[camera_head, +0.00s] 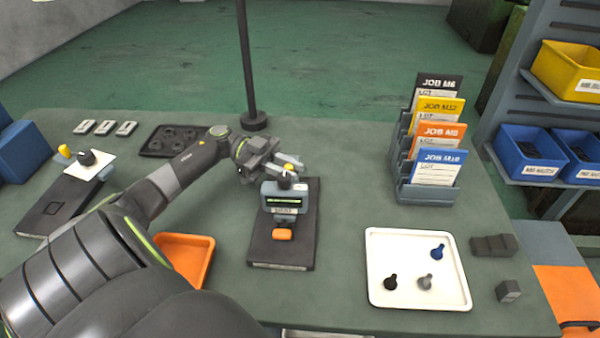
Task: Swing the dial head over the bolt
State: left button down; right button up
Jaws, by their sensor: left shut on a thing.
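A grey-blue gauge with a dark display strip (285,201) stands on a dark base plate (265,252) in the middle of the bench. It looks like the dial head; an orange piece (282,234) sits at its front. No bolt shows clearly under the head. A black bolt (391,283), a grey bolt (425,281) and a blue bolt (437,252) are in the white tray (385,243). My right gripper is not in view.
A second dark base (50,212) with a white plate (90,165) is at the left. An orange tray (190,244) lies near my arm. A job card rack (428,193) stands right, a dark post (254,122) behind. Dark blocks (494,245) lie right of the tray.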

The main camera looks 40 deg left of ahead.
pick_arm(q)
jog(key=shift+s+a+f+m+g, duration=0.1)
jog(key=shift+m+g, duration=0.2)
jog(key=shift+g, duration=0.2)
jog(key=c, duration=1.3)
grip_release()
jog(key=a+b, duration=0.5)
jog(key=s+a+b, duration=0.1)
jog(key=a+b, duration=0.5)
jog(key=s+a+b, duration=0.1)
jog(key=a+b, duration=0.5)
jog(key=shift+a, duration=0.15)
